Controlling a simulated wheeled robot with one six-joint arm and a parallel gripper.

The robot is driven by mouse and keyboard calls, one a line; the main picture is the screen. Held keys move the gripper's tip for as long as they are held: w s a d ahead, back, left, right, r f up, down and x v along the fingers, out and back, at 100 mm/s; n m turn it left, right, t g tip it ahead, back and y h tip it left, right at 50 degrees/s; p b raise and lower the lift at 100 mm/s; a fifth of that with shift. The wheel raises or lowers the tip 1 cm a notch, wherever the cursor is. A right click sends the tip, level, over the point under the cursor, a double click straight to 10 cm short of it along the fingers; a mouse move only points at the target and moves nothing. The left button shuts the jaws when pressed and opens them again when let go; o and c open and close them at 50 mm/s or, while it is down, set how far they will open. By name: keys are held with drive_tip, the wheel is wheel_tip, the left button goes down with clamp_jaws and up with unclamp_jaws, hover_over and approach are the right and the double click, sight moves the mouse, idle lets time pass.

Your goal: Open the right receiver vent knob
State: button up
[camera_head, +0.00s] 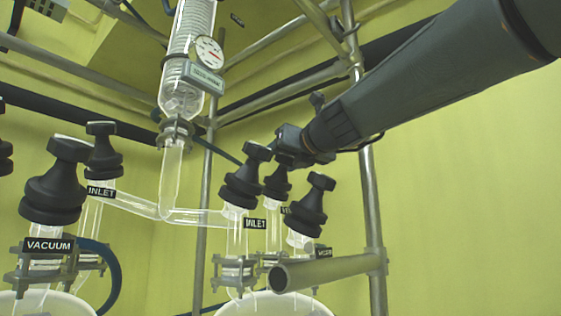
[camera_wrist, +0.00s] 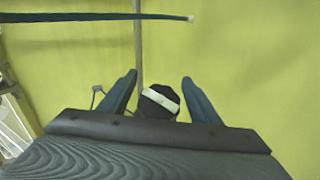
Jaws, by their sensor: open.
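The right receiver (camera_head: 275,307) is a white-rimmed vessel at the bottom centre, with black knobs on glass necks above it. The rear middle knob (camera_head: 277,185) has a label that is mostly hidden, so I cannot read whether it is the vent. My gripper (camera_head: 286,150) is beside and just above this knob, partly overlapping the view around it. In the wrist view my gripper (camera_wrist: 159,77) has its two fingers spread, with a dark knob-like top with a pale bar (camera_wrist: 160,99) between them. Contact is not clear.
The INLET knob (camera_head: 246,178) stands close on the left and another black knob (camera_head: 307,205) close on the right. A metal pole (camera_head: 370,220) and a horizontal tube (camera_head: 325,270) are nearby. A glass column with a gauge (camera_head: 209,52) rises at the back left.

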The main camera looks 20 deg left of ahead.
drive_tip(key=c, duration=1.1)
drive_tip(key=shift+o, duration=0.2)
drive_tip(key=shift+f, duration=0.1)
drive_tip(key=shift+n+b, duration=0.5)
drive_tip(key=shift+b, duration=0.35)
drive_tip(key=shift+a+f+n+g+y+b, duration=0.1)
drive_tip(key=shift+n+g+y+b, duration=0.65)
drive_tip(key=shift+b, duration=0.3)
drive_tip(key=shift+s+a+n+g+y+b, duration=0.15)
drive_tip(key=shift+n+g+y+b, duration=0.25)
drive_tip(key=shift+n+g+b, duration=0.2)
drive_tip(key=shift+s+n+g+y+b, duration=0.15)
drive_tip(key=shift+n+g+y+b, duration=0.25)
drive_tip(key=shift+n, duration=0.25)
drive_tip(key=n+g, duration=0.1)
drive_tip(key=n+g+y, duration=0.1)
drive_tip(key=n+g, duration=0.1)
drive_tip(key=shift+s+a+r, duration=0.15)
drive_tip(key=shift+s+r, duration=0.05)
drive_tip(key=shift+s, duration=0.15)
drive_tip(key=shift+s+a+n+g+y+p, duration=0.1)
drive_tip(key=shift+s+n+g+y+p, duration=0.1)
drive_tip(key=shift+n+g+p, duration=0.4)
drive_tip(key=shift+s+a+n+g+y+p, duration=0.15)
drive_tip(key=shift+n+g+p, duration=0.2)
drive_tip(key=shift+n+g, duration=0.35)
drive_tip(key=shift+d+f, duration=0.1)
